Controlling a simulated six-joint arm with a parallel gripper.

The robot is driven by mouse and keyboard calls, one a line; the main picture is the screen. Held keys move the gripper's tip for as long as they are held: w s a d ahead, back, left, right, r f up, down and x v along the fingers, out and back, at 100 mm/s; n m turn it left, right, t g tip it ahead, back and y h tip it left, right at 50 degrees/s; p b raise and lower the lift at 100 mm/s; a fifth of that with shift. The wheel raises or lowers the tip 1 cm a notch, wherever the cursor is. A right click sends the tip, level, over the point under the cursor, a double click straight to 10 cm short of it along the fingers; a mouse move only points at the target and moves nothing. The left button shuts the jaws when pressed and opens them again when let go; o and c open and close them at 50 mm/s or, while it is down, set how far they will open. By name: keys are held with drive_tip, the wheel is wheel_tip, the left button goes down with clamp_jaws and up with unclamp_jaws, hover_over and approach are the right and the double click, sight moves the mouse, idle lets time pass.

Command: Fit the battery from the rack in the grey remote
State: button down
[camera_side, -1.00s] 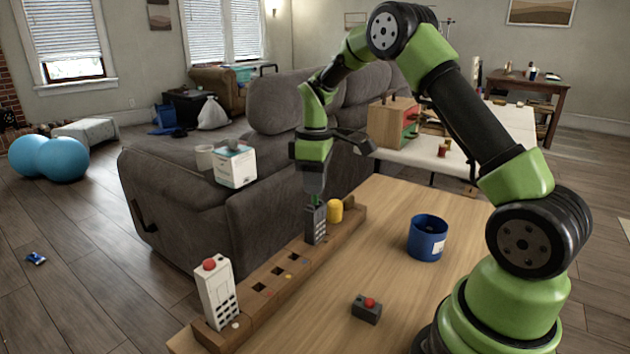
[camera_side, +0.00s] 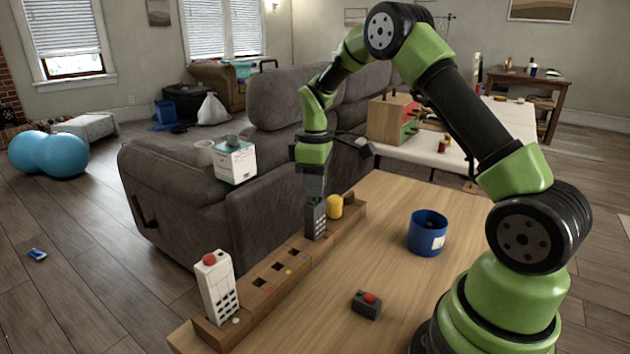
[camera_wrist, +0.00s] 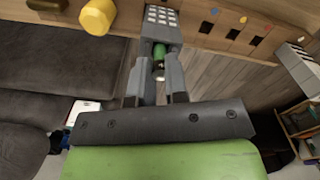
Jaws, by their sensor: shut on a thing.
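The grey remote (camera_side: 316,222) stands upright in the wooden rack (camera_side: 292,266), with its keys facing the front. My gripper (camera_side: 315,196) points down right above its top end. In the wrist view my gripper (camera_wrist: 158,88) is shut on the green battery (camera_wrist: 159,51), whose far end meets the top of the grey remote (camera_wrist: 161,25). The battery is mostly hidden by the fingers in the side view. I cannot tell how deep it sits in the remote.
A white remote (camera_side: 218,290) with a red top stands at the rack's near end, past several square holes. A yellow cylinder (camera_side: 334,207) stands close behind the grey remote. A blue cup (camera_side: 428,233) and a grey box with a red button (camera_side: 367,303) stand on the table.

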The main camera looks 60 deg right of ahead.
drive_tip(key=shift+f, duration=0.65)
drive_tip(key=c, duration=1.1)
unclamp_jaws()
drive_tip(key=shift+o, duration=0.2)
drive_tip(key=shift+r, duration=0.1)
wheel_tip(320, 180, up, 10)
drive_tip(key=shift+f, duration=0.2)
drive_tip(key=shift+s+a+r, duration=0.1)
drive_tip(key=shift+a+r, duration=0.1)
drive_tip(key=shift+r, duration=0.2)
drive_tip(key=s+a+r+m+t+y, duration=0.1)
drive_tip(key=s+a+r+m+t, duration=0.45)
drive_tip(key=s+a+r, duration=0.65)
drive_tip(key=s+a+f+m+t+y, duration=0.1)
drive_tip(key=s+a+f+m, duration=0.2)
drive_tip(key=s, duration=0.5)
drive_tip(key=shift+s+a+f+t, duration=0.25)
drive_tip(key=shift+f+t, duration=0.1)
drive_tip(key=shift+f, duration=0.2)
